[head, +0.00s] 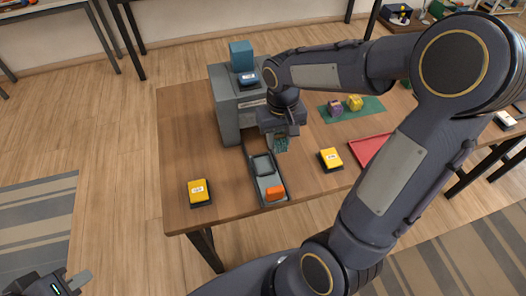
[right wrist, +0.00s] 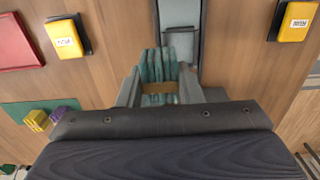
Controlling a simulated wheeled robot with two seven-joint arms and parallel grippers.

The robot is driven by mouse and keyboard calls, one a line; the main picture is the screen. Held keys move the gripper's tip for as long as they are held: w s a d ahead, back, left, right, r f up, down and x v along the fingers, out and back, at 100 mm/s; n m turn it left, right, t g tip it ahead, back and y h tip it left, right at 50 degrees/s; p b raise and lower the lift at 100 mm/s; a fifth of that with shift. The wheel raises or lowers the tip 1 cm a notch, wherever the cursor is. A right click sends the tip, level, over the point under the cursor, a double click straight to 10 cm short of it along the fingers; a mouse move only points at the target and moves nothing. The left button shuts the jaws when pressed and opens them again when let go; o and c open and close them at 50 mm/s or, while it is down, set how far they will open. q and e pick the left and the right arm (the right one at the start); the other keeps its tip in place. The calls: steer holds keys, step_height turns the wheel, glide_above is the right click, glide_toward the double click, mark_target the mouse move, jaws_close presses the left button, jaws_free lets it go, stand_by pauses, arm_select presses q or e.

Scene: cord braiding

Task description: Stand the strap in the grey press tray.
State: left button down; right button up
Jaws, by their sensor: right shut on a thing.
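My right gripper (head: 280,132) is shut on a teal, ribbed bundle, which I take to be the strap (head: 281,145). In the right wrist view the strap (right wrist: 153,62) stands up between the fingers, with a tan band (right wrist: 158,87) low on it. The grey press tray (head: 257,181) is a long, narrow tray running out from the grey press. In the head view the strap is above and just right of the tray's far end; contact cannot be told. The tray also shows in the right wrist view (right wrist: 180,12). My left gripper (head: 65,283) is at the lower left, partly cut off, away from the table.
The grey press (head: 228,110) with a blue top (head: 241,55) stands behind the tray. An orange block (head: 275,193) is at the tray's near end. Yellow boxes (head: 198,191) and (head: 330,159) flank it. A red tray (head: 370,149) and green mat (head: 368,108) lie right.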

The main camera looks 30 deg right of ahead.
steer(key=w+a+f, duration=0.1)
steer(key=a+f, duration=0.1)
steer(key=f, duration=0.1)
steer(key=w+a+f, duration=0.1)
steer(key=f, duration=0.1)
steer(key=shift+w+f, duration=0.1)
steer(key=shift+w, duration=0.25)
steer(key=shift+f, duration=1.6)
steer(key=shift+f+b, duration=0.65)
steer(key=shift+b, duration=0.05)
steer(key=o, duration=0.8)
steer(key=shift+r, duration=0.1)
steer(key=shift+r, duration=0.1)
